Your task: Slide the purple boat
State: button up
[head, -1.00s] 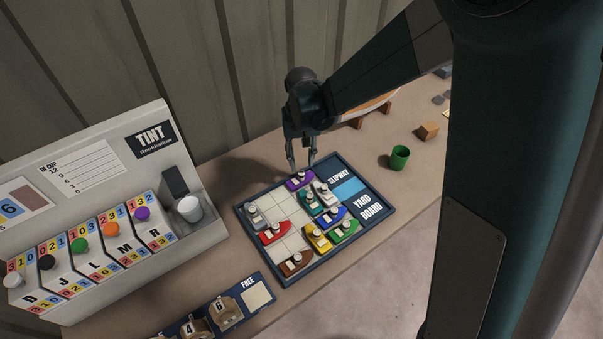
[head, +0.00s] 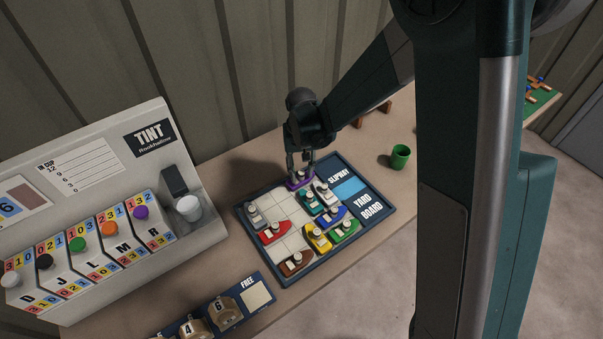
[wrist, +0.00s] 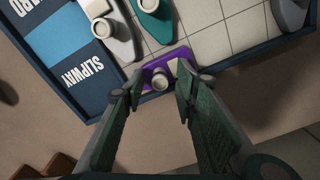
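The purple boat (head: 299,184) sits at the back edge of the yard board (head: 262,265), near its back corner in the head view. In the wrist view the purple boat (wrist: 178,57) has a pale round post on top. My gripper (head: 301,170) is low over this boat, fingers pointing down. In the wrist view the fingertips of my gripper (wrist: 160,80) stand apart on either side of the post, with a visible gap on both sides. Part of the boat is hidden by the fingers.
A white boat (head: 324,193) and a teal boat (head: 310,203) stand close to the purple one. Empty cells (head: 281,203) lie on its left-front side. The blue slipway (head: 350,188) is at the board's right. A green cup (head: 400,157) and the tint rack (head: 150,115) stand apart from the board.

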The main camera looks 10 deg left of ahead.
jog(key=shift+f, duration=0.6)
grip_shut()
jog(key=s+a+b, duration=0.2)
jog(key=s+a, duration=0.6)
jog(key=a, duration=0.1)
jog(key=shift+s, duration=0.4)
grip_release()
jog(key=shift+d, duration=0.1)
jog(key=shift+r, duration=0.15)
